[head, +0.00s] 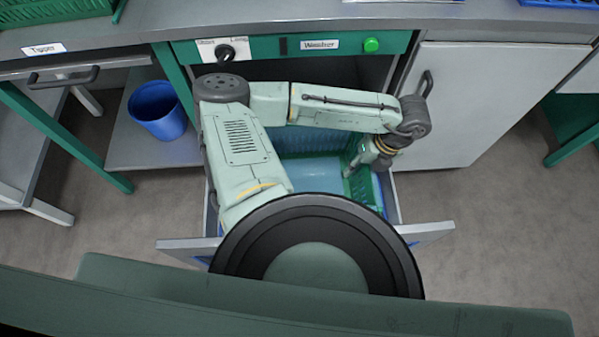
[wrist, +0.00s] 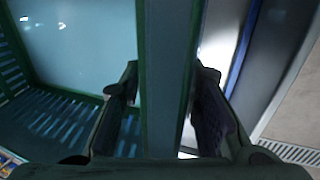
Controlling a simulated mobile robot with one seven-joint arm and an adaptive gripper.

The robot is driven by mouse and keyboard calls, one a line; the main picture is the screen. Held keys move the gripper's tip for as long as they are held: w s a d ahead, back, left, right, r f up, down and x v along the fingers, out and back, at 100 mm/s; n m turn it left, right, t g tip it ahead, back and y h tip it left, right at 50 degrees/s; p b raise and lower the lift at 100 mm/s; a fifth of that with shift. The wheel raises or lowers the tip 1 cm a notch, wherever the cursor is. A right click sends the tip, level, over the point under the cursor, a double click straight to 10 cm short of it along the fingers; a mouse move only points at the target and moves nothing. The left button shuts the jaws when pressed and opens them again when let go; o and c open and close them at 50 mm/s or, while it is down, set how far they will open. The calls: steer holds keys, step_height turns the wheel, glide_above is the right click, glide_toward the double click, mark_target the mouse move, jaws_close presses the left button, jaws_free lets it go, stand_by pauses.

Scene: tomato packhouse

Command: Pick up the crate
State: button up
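The green slatted crate (head: 360,148) sits in the pulled-out washer drawer (head: 398,205), partly hidden by my arm. My gripper (head: 370,160) is down at the crate's right side in the head view. In the wrist view the crate's green wall (wrist: 168,70) runs between the two fingers of my gripper (wrist: 165,75). One finger is on the inner side and the other on the outer side. The fingertips look close to the wall, but I cannot tell whether they press on it. The crate's near side is hidden behind my arm.
The washer panel (head: 300,46) and grey counter (head: 270,18) are above the drawer. A blue bin (head: 157,111) stands on a low shelf at left. A pale cabinet (head: 475,100) stands at right. Open floor (head: 520,230) shows on the right.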

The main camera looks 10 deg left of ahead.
jaws_close()
stand_by(0.8)
